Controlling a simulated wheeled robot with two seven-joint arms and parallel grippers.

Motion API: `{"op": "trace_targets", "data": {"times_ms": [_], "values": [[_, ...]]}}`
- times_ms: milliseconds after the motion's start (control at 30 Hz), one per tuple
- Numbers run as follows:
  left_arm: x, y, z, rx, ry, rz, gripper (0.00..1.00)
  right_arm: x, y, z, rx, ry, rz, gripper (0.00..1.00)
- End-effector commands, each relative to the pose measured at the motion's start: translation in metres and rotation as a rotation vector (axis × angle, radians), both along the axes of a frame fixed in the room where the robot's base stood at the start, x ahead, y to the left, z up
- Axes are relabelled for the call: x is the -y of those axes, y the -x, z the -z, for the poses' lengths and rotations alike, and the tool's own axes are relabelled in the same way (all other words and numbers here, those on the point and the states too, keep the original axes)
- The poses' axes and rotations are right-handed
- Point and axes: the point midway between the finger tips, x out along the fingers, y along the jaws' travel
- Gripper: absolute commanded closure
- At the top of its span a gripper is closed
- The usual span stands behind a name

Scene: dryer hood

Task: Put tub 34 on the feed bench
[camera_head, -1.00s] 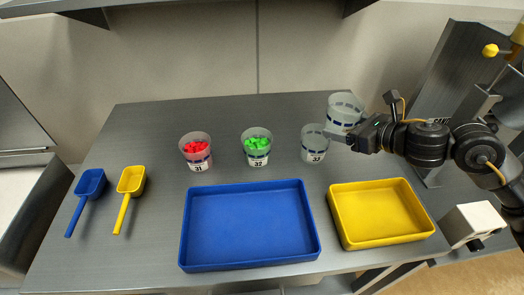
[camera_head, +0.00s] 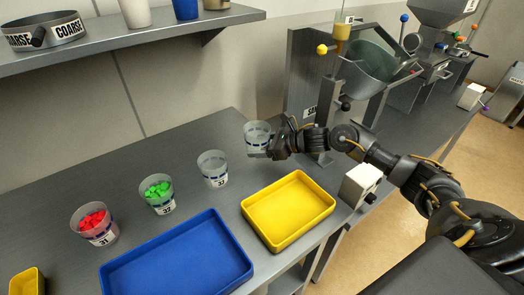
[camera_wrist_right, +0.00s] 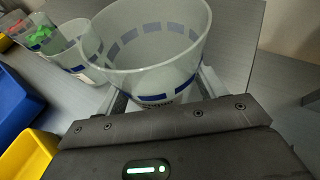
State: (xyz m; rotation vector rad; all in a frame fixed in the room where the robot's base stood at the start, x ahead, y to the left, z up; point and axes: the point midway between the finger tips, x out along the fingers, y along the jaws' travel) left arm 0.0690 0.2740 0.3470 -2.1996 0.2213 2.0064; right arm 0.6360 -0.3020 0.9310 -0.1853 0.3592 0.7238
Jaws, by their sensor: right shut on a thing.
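A clear, empty-looking tub with blue band marks (camera_head: 258,136) is in my right gripper (camera_head: 268,150). Its number is not readable; it also shows large in the right wrist view (camera_wrist_right: 150,65), between the pale fingers. I cannot tell whether its base touches the grey bench (camera_head: 190,130). Tub 33 (camera_head: 212,170), clear and empty-looking, stands to its left. Tub 32 (camera_head: 158,196) holds green pieces and tub 31 (camera_head: 94,226) holds red pieces. My left gripper is out of view.
A yellow tray (camera_head: 290,240) and a blue tray (camera_head: 180,265) lie at the bench front. A hopper machine (camera_head: 365,65) stands beyond the held tub, with a white box (camera_head: 360,186) before it. A shelf (camera_head: 130,38) hangs above at upper left.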

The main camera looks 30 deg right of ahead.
Motion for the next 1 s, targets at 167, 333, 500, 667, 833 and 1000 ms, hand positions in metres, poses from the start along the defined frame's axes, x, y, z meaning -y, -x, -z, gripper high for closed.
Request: {"op": "trace_targets", "data": {"times_ms": [167, 333, 500, 667, 833, 1000], "values": [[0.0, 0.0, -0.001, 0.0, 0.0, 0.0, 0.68, 0.002, -0.001, 0.003, 0.0, 0.0, 0.0, 0.57], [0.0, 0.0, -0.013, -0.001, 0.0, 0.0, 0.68, 0.005, -0.002, 0.021, -0.006, -0.003, 0.001, 0.57], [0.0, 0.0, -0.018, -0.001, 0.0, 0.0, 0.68, 0.006, -0.003, 0.037, -0.001, -0.001, -0.001, 0.57], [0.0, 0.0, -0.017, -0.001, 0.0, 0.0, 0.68, 0.006, -0.003, 0.039, 0.001, 0.001, 0.0, 0.57], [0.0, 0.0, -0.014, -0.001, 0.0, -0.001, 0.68, 0.006, -0.003, 0.041, 0.001, 0.001, 0.0, 0.57], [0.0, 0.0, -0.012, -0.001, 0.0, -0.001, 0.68, 0.006, -0.003, 0.042, 0.0, 0.0, -0.001, 0.22]]}}
